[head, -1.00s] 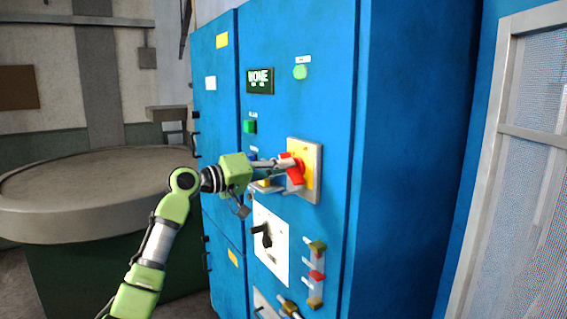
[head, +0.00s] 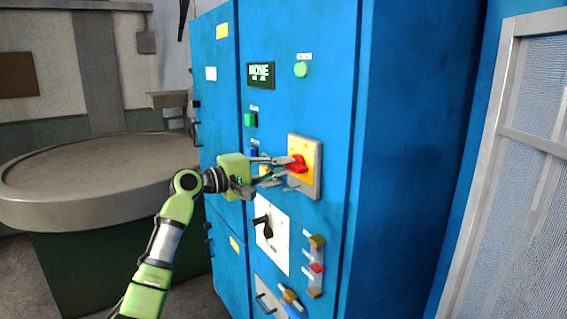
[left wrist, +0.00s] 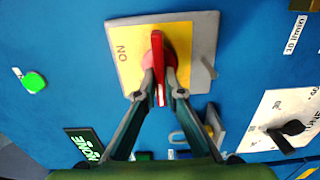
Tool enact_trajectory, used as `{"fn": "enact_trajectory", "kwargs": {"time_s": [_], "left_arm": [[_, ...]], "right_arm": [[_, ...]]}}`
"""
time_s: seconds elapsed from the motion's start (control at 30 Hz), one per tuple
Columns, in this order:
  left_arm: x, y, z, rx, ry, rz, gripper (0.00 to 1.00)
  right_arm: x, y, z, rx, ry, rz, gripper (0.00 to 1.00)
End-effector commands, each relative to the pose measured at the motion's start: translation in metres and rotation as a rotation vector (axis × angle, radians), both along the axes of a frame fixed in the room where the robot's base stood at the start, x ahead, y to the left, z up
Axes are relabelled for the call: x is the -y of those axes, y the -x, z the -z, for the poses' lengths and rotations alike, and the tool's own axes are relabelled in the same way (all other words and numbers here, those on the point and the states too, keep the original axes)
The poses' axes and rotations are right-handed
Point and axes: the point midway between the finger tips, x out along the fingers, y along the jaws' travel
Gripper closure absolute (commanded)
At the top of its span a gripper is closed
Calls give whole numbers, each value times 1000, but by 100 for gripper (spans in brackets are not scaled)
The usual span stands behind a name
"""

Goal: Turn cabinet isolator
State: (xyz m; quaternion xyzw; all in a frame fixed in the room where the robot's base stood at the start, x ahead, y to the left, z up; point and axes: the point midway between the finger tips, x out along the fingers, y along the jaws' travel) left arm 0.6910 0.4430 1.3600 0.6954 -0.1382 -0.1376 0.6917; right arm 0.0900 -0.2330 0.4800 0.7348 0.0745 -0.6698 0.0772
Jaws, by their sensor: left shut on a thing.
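The isolator is a red rotary handle (head: 297,164) on a yellow plate with a grey backing plate (head: 318,170), on the front of the blue cabinet. In the left wrist view the red handle (left wrist: 158,60) stands lengthwise in the picture, and the letters ON show on the yellow plate to its left. My left gripper (head: 292,170) reaches in from the left. Its two fingers (left wrist: 159,95) are closed on either side of the handle's near end. The fingers partly hide the handle in the head view. My right gripper is out of view.
The blue cabinet (head: 410,150) carries a dark display (head: 261,75), green buttons, a white plate with a black rotary switch (head: 263,226) below the isolator, and several small coloured fittings. A round grey table (head: 80,180) stands at left and a mesh panel (head: 525,200) at right.

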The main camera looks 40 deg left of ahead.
Motion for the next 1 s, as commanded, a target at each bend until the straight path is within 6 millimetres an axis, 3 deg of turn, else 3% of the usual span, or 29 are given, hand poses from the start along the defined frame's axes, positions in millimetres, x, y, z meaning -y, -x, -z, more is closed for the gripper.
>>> {"fn": "enact_trajectory", "kwargs": {"time_s": [0.5, 0.6, 1.0], "left_arm": [[0, 0, 0, -8, 23, -1, 100], [0, 0, 0, -8, 22, -1, 74], [-2, 4, 1, -8, 19, -1, 74]], "right_arm": [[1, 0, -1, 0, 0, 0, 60], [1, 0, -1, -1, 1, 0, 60], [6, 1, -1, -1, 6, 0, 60]]}}
